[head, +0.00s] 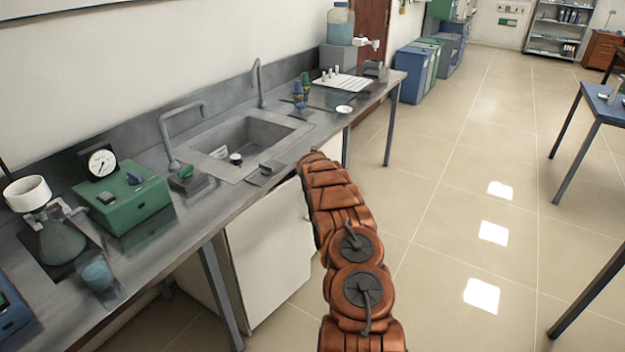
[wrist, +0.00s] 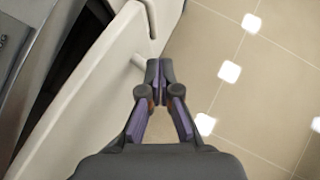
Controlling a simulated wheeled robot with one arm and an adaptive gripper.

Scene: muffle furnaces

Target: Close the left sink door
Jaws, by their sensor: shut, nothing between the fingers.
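The left sink door is a white panel (head: 265,250) under the sink counter in the head view. In the wrist view the door (wrist: 85,85) stands ajar, with a dark gap between it and the counter edge. In the head view my gripper is hidden by my orange arm.
A counter leg (head: 220,295) stands left of the door. Tiled floor on the right is free up to a blue table (head: 605,105).

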